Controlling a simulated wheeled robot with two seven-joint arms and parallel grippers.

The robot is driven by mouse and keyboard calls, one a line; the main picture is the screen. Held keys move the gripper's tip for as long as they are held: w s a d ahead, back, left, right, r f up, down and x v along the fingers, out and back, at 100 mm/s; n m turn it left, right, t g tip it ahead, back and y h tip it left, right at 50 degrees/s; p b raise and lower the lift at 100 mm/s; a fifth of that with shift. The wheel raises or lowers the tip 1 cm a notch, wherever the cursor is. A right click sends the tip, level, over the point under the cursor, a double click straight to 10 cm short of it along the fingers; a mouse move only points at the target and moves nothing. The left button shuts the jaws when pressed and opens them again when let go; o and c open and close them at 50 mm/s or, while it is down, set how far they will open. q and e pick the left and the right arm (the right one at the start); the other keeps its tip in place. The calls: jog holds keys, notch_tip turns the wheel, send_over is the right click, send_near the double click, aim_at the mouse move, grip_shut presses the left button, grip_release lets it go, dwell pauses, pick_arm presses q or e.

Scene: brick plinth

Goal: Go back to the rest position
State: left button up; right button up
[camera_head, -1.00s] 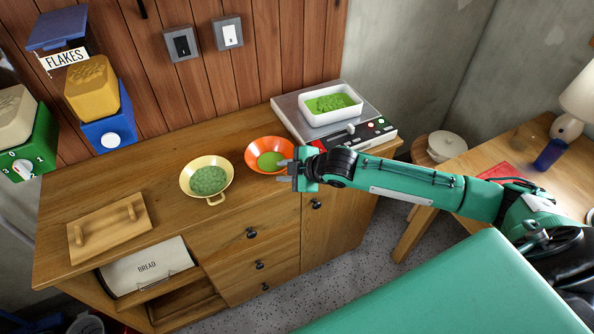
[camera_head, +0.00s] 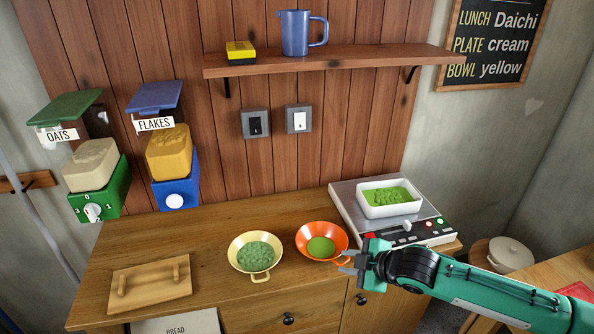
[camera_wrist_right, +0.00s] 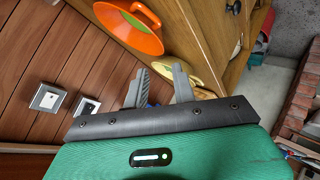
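My right gripper (camera_head: 345,262) is in front of the cabinet top's front edge, just below and right of the orange bowl (camera_head: 322,240). In the right wrist view its two fingers (camera_wrist_right: 160,82) stand apart with nothing between them. The orange bowl, with green contents, also shows in that view (camera_wrist_right: 128,26), beyond the fingers. A cream-yellow bowl (camera_head: 257,255) with green contents sits to its left on the cabinet; part of it shows behind the fingers in the right wrist view. My left gripper is in neither view.
A white dish (camera_head: 388,200) of green food rests on a grey appliance (camera_head: 345,205) at the cabinet's right. A wooden lid (camera_head: 150,282) lies at the left. Oats (camera_head: 92,168) and flakes (camera_head: 170,160) dispensers hang behind. A shelf (camera_head: 300,62) holds a blue jug (camera_head: 296,33).

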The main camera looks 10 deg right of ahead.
jog(key=s+a+f+m+g+h, duration=0.1)
jog(key=s+a+f+m, duration=0.4)
jog(key=s+a, duration=0.4)
jog(key=s+d+f+m+g+h, duration=0.2)
jog(key=s+d+f+m, duration=0.15)
jog(key=s, duration=0.55)
jog(key=s+d+f+m+g+h, duration=0.2)
jog(key=s+d+m, duration=0.25)
jog(key=s, duration=0.45)
notch_tip(320, 180, down, 31)
jog(key=g, duration=0.2)
jog(key=s+d+f+g, duration=0.1)
jog(key=s+d+f, duration=0.2)
jog(key=s+f, duration=1.6)
jog(key=shift+s+d+f, duration=0.2)
jog(key=shift+s, duration=0.4)
